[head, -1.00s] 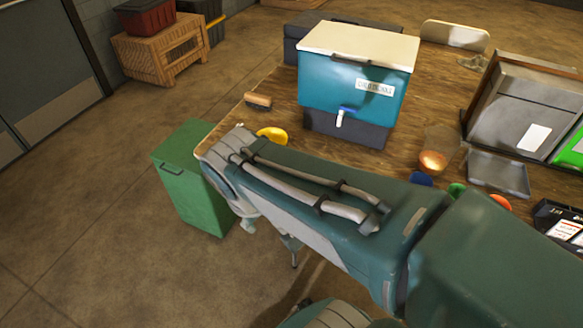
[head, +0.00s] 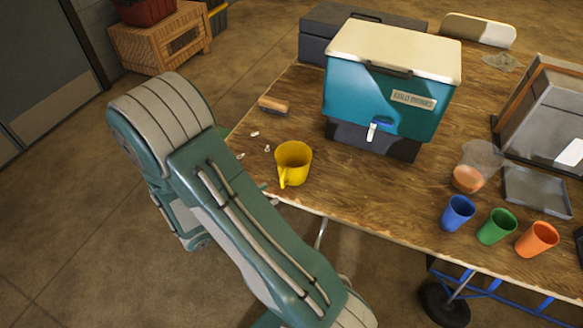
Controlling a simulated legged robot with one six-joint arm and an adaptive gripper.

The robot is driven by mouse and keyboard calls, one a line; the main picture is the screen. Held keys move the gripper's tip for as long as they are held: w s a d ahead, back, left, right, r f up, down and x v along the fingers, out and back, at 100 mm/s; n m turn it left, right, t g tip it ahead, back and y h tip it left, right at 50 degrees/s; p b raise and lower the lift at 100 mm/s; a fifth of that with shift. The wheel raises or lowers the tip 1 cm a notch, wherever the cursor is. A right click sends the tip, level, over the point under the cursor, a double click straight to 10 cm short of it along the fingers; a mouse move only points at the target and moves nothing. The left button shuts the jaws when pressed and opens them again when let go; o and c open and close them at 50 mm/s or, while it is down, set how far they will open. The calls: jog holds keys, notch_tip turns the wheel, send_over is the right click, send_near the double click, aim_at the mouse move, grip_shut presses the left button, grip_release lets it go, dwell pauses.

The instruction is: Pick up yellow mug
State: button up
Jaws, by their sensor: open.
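The yellow mug (head: 296,160) stands upright near the left front edge of the wooden table (head: 350,190). Its mouth faces up and its handle points toward the front, toward me. Nothing touches it. My teal arm rises from the bottom of the view and bends at the upper left, beside the table's left corner. My gripper cannot be made out; the lower arm passes behind the upper arm link. The mug is clear of the arm in the picture, just right of it.
A teal cooler (head: 385,90) stands behind the mug, with a brush (head: 273,105) to its left. Small pale bits lie left of the mug. Blue (head: 458,212), green (head: 497,226) and orange (head: 537,239) cups stand at right. Bare table lies between mug and cups.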

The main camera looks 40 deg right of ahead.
aim_at(282, 178)
notch_tip(282, 178, down, 7)
jog(key=w+n+t+h, duration=0.1)
jog(key=w+n+t, duration=0.1)
jog(key=n+t, duration=0.45)
jog(key=shift+g, duration=0.45)
jog(key=shift+w+x, duration=0.2)
jog(key=shift+x, duration=1.55)
jog(key=shift+w+x, duration=0.2)
jog(key=shift+x, duration=1.6)
jog(key=shift+w+x, duration=0.15)
jog(key=shift+x, duration=1.6)
jog(key=shift+a, duration=0.2)
grip_shut()
